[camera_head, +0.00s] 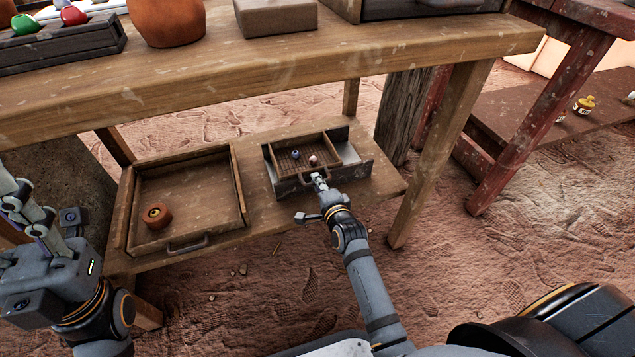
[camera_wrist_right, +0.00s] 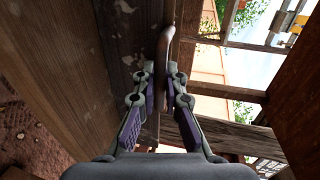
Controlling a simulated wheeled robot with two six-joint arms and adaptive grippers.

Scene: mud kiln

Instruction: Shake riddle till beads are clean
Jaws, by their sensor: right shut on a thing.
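The riddle (camera_head: 337,155) is a small wooden-framed tray with a dark mesh-like floor on the lower shelf. A blue bead (camera_head: 295,154) and a pinkish bead (camera_head: 314,161) lie in it. Grey upright plates (camera_head: 358,172) stand around it. My right gripper (camera_head: 319,180) is at the riddle's front, shut on its handle (camera_head: 305,181). The handle also shows between the fingers in the right wrist view (camera_wrist_right: 167,50). My left gripper (camera_head: 18,200) hangs at the left edge, away from the riddle; its fingertips are too unclear to judge their opening.
A larger wooden drawer tray (camera_head: 238,190) with an orange-brown round object (camera_head: 157,215) sits left on the shelf. The table top (camera_head: 300,55) overhangs the shelf. A table leg (camera_head: 440,150) stands to the right. A dark crate (camera_head: 60,48) holds colored round things.

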